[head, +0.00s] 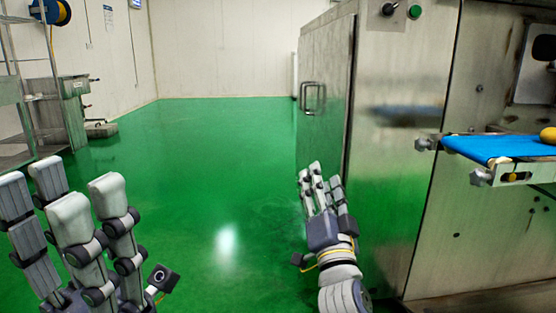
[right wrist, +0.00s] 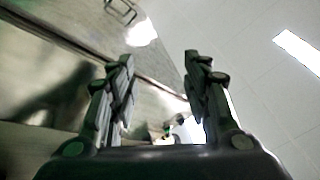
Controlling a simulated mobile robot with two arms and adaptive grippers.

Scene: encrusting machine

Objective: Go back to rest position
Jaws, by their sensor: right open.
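My left gripper (head: 62,205) is large in the lower left corner of the head view. Its grey fingers point up and stand apart, with nothing between them. My right gripper (head: 320,178) is right of centre in the head view, in front of the machine's steel side. It also shows in the right wrist view (right wrist: 158,75), where its fingers are spread wide with a clear gap and hold nothing.
The steel encrusting machine (head: 390,150) fills the right side, with a door handle (head: 312,97). A blue conveyor belt (head: 500,148) juts out, carrying a yellow piece (head: 548,135). A metal rack (head: 35,115) stands left. The green floor (head: 215,170) between is clear.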

